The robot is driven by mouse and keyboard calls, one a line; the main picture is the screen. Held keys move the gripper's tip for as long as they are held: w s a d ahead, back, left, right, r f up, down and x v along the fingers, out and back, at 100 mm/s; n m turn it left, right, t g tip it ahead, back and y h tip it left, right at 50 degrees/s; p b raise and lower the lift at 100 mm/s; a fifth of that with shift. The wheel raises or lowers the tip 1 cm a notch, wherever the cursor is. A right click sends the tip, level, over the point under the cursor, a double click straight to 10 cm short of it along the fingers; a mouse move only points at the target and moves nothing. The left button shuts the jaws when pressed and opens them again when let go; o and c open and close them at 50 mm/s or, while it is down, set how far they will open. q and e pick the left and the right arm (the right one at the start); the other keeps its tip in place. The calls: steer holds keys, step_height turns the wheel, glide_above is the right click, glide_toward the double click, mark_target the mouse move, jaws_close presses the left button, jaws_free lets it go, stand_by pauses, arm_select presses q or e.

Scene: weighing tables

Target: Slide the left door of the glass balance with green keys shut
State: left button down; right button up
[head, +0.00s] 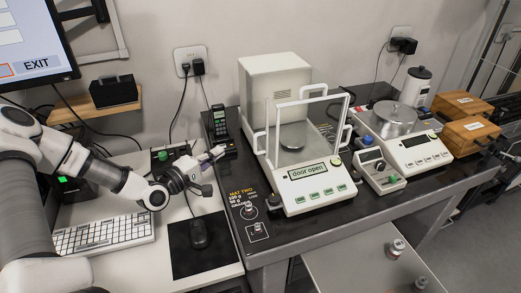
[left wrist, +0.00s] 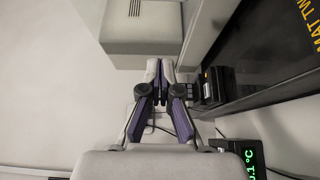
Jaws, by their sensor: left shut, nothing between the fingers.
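The glass balance with green keys (head: 306,190) stands on the dark table, and its display reads "door open". A white handle (head: 259,143) shows on its left side and another (head: 346,134) on its right. The clear panes are hard to make out, so I cannot tell exactly how far the left door stands back. My left gripper (head: 217,152) is shut and empty, left of the balance and apart from it. In the left wrist view its fingertips (left wrist: 160,68) are together, below the balance's pale rear housing (left wrist: 140,28). My right gripper is not in view.
A second balance (head: 410,143) stands to the right, with a small control box (head: 378,170) between. A keyboard (head: 105,233) and mouse (head: 199,233) lie at front left.

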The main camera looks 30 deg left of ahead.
arm_select(q)
steer(key=w+d+b, duration=0.1)
steer(key=w+d, duration=0.4)
steer(key=w, duration=0.3)
steer(key=shift+d+f, duration=0.15)
steer(key=shift+f, duration=0.1)
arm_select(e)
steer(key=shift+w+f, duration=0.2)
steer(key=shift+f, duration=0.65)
arm_select(q)
steer(key=shift+w, duration=0.1)
